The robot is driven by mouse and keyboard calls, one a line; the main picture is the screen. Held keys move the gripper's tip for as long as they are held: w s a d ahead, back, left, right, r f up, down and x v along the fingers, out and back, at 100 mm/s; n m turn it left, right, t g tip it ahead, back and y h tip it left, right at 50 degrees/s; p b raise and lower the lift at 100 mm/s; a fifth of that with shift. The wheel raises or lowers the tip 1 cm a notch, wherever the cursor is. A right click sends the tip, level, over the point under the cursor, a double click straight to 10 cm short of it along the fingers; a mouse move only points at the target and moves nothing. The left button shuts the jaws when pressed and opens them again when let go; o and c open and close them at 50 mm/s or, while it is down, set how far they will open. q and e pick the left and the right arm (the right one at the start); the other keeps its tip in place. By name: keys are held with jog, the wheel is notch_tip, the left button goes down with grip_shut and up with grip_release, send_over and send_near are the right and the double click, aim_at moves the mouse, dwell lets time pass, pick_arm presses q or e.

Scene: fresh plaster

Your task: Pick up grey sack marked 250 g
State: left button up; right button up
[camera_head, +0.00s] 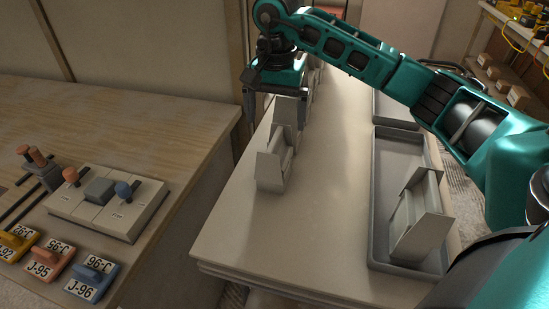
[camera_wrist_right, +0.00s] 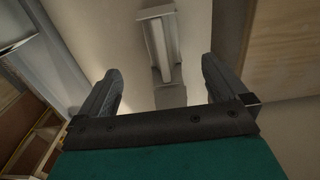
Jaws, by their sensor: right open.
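Grey, upright, folded-top packets that look like small sacks stand on the pale table. The nearest one (camera_head: 270,171) is in front of my right gripper in the head view. Another packet (camera_head: 286,112) stands behind it, partly hidden by the gripper. No 250 g marking is legible on any of them. My right gripper (camera_head: 277,105) is open, pointing down over the row. In the right wrist view, one packet (camera_wrist_right: 160,40) lies ahead of the open fingers (camera_wrist_right: 161,78), centred between them and apart from both. My left gripper is out of view.
A grey tray (camera_head: 384,160) at the table's right holds another pale packet (camera_head: 421,222); a second tray (camera_head: 397,109) is behind it. A wooden bench (camera_head: 150,112) at left carries a switch box (camera_head: 104,219) and coloured tags. The table's front middle is clear.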

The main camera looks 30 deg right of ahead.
aim_at(276, 140)
notch_tip(276, 140, down, 5)
jog(key=shift+s+a+f, duration=0.1)
jog(key=shift+s, duration=0.05)
jog(key=f, duration=0.6)
jog(key=shift+w+f, duration=0.15)
jog(key=shift+w, duration=0.05)
jog(key=c, duration=1.5)
